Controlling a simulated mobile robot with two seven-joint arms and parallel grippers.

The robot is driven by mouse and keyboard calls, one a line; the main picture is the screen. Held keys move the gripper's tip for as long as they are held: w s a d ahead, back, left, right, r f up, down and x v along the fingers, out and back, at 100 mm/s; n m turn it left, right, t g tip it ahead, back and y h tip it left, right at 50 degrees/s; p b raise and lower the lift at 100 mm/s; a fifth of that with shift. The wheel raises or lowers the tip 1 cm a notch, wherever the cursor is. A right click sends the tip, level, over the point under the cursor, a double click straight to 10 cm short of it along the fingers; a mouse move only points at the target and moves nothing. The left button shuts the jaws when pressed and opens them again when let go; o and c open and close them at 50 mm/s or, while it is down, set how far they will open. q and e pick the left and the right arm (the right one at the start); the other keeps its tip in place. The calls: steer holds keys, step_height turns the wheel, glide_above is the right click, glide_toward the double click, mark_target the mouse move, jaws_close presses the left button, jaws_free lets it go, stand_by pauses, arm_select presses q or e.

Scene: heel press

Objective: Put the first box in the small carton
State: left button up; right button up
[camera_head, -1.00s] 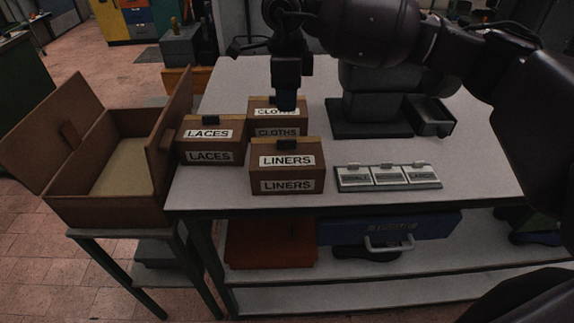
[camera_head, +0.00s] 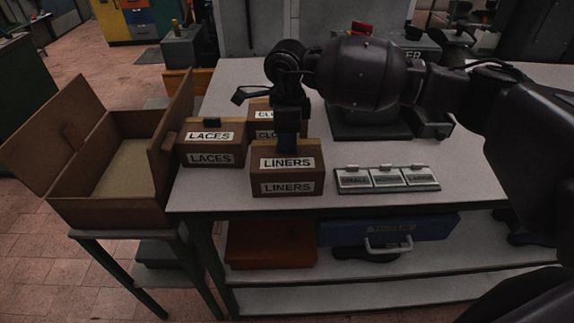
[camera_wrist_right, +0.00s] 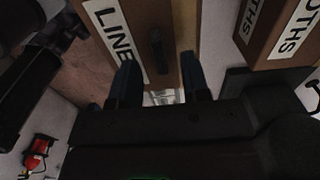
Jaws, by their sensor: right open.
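The brown LINERS box (camera_head: 287,182) stands on the table, nearest the front edge. The LACES box (camera_head: 212,158) is left of it, and the CLOTHS box (camera_head: 262,113) is behind, partly hidden by my gripper. A brown carton (camera_head: 100,208) with open flaps is at the left. My right gripper (camera_head: 287,147) points down at the top of the LINERS box. In the right wrist view its open fingers (camera_wrist_right: 160,78) lie either side of the line of the box's dark top handle (camera_wrist_right: 157,50); contact cannot be told. My left gripper is not in view.
A panel with three labelled plates (camera_head: 388,179) lies right of the LINERS box. A dark machine (camera_head: 370,125) stands behind it on the table. The carton rests on a separate lower stand. A blue case (camera_head: 390,229) is on the shelf below.

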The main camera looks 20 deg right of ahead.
step_height(320, 180, down, 2)
steer(key=shift+f, duration=0.15)
jaws_close()
stand_by(1.4)
